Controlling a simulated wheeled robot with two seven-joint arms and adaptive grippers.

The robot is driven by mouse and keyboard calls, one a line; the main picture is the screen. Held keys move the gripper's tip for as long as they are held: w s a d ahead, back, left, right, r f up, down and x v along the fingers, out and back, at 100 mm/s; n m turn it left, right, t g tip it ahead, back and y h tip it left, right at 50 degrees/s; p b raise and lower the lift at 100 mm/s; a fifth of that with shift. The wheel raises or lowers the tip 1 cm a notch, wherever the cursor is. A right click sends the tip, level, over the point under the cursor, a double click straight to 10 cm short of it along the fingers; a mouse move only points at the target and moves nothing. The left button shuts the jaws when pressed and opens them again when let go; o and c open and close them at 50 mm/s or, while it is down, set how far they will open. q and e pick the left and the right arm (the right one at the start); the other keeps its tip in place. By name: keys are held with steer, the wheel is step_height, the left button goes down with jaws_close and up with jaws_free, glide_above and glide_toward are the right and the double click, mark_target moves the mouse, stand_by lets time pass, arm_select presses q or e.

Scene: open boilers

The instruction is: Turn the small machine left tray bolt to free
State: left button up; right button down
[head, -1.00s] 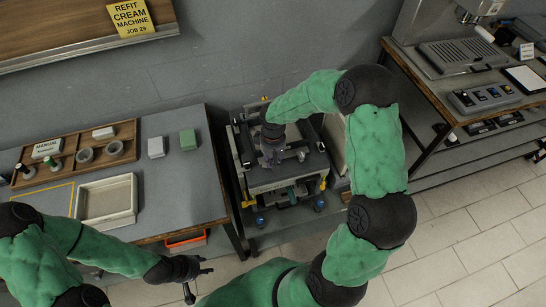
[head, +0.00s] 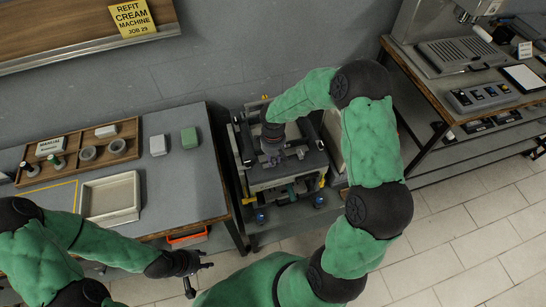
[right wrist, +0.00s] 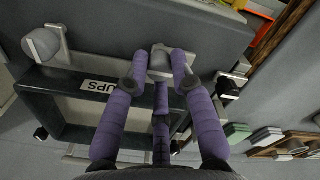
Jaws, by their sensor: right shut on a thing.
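The small machine (head: 290,178) stands on a low cart in the middle of the head view. In the right wrist view its dark tray frame (right wrist: 50,95) has a partly hidden white label ending in "UPS" (right wrist: 98,86). My right gripper (head: 272,158) reaches down onto the machine's top. In the right wrist view its purple fingers (right wrist: 160,75) are closed around a grey knob-like bolt (right wrist: 160,57), on the side towards the counter. A second grey bolt (right wrist: 42,44) sits free at the other end. My left gripper (head: 200,277) is open and empty beside the counter's front corner.
The counter (head: 185,195) at left holds a wooden organiser (head: 110,132), a cream tray (head: 136,200) and small grey and green blocks (head: 189,138). A bench with a larger machine (head: 455,55) stands at right. Tiled floor at front right is clear.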

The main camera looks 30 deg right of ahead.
steer(key=c, duration=1)
jaws_free()
steer(key=shift+c, duration=0.2)
step_height(320, 180, up, 12)
steer(key=shift+f, duration=0.1)
